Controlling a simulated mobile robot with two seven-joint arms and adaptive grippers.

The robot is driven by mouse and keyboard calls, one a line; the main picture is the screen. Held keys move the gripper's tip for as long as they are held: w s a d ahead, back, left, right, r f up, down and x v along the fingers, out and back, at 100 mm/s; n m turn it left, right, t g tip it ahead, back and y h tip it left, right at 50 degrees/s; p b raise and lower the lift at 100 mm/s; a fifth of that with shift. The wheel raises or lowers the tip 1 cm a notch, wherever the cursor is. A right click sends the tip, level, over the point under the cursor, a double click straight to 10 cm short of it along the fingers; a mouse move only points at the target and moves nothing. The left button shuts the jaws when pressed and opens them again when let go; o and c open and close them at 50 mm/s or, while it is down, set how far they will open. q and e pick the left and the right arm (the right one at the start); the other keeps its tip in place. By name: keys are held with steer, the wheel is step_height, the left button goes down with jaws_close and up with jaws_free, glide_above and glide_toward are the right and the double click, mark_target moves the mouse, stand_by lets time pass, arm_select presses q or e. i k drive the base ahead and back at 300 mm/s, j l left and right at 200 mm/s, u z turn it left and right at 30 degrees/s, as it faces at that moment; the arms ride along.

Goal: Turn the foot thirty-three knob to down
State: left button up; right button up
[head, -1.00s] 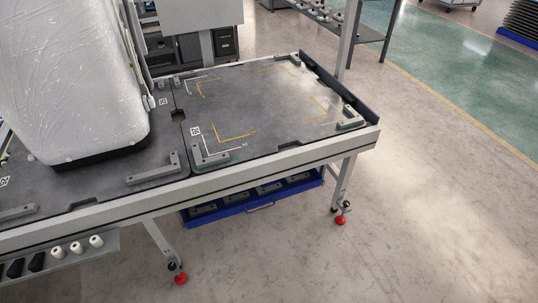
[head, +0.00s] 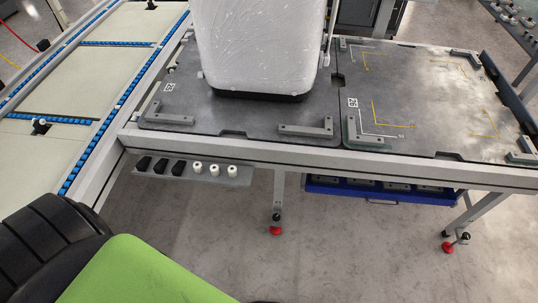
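The bench's left leg foot has a red pad (head: 276,231) on the floor, with a dark part (head: 276,217) just above it. The right leg foot has a red pad (head: 447,247), with small dark knob-like parts (head: 463,237) beside and above it. No number is readable on either foot, so I cannot tell which is foot thirty-three or which way its knob is set. Neither of my grippers is in view.
The grey workbench (head: 215,118) carries a white wrapped block (head: 262,45). A small shelf (head: 232,172) with black and white pegs hangs from its front edge. A blue drawer (head: 325,187) sits underneath. A conveyor (head: 75,85) stands at left. Floor before the bench is clear.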

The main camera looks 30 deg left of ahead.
mark_target(276, 217)
steer(key=u, duration=0.75)
